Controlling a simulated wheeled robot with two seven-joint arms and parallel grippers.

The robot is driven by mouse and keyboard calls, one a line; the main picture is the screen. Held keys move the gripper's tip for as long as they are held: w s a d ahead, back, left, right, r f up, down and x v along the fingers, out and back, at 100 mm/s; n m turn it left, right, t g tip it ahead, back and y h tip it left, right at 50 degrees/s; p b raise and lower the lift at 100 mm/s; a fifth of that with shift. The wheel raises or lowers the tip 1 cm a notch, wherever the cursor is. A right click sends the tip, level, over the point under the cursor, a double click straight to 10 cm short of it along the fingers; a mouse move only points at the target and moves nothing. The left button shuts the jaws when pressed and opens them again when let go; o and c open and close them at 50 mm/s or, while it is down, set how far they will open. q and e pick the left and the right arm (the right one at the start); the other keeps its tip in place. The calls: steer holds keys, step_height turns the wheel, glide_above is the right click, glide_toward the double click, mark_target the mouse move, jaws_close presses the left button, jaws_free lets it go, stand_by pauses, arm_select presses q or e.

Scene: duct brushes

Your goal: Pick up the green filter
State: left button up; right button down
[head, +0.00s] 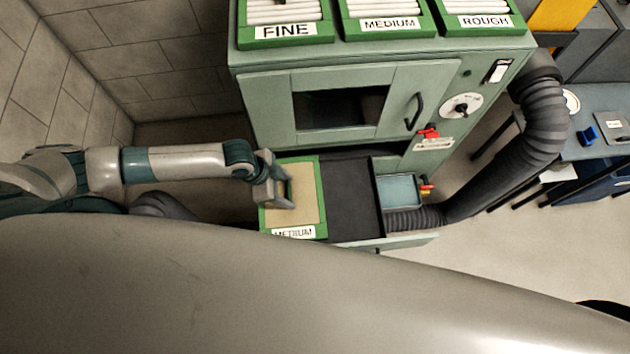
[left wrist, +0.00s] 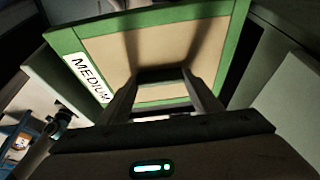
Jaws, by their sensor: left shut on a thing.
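The green filter (head: 308,195) has a green frame, a tan face and a white MEDIUM label on its near edge. It is at the left part of the pulled-out dark drawer (head: 353,200); I cannot tell whether it rests there or is slightly raised. My left gripper (head: 284,190) reaches in from the left and is shut on the filter. In the left wrist view, the two fingers (left wrist: 163,85) come over the tan face of the filter (left wrist: 105,55), and the exact grip point is hard to see. My right gripper is not in view.
The green cabinet (head: 270,110) stands behind the drawer, with a windowed door and black handle. Green-framed trays marked FINE (head: 285,30), MEDIUM (head: 390,24) and ROUGH (head: 485,21) sit on top. A grey corrugated hose (head: 500,185) curves along the right. A blue-grey table (head: 590,105) stands further right.

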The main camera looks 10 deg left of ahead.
arm_select(q)
steer(key=s+a+b, duration=0.3)
steer(key=s+a, duration=0.1)
steer(key=a, duration=0.9)
steer(key=s+a+b, duration=0.4)
steer(key=a, duration=1)
steer(key=shift+s, duration=0.4)
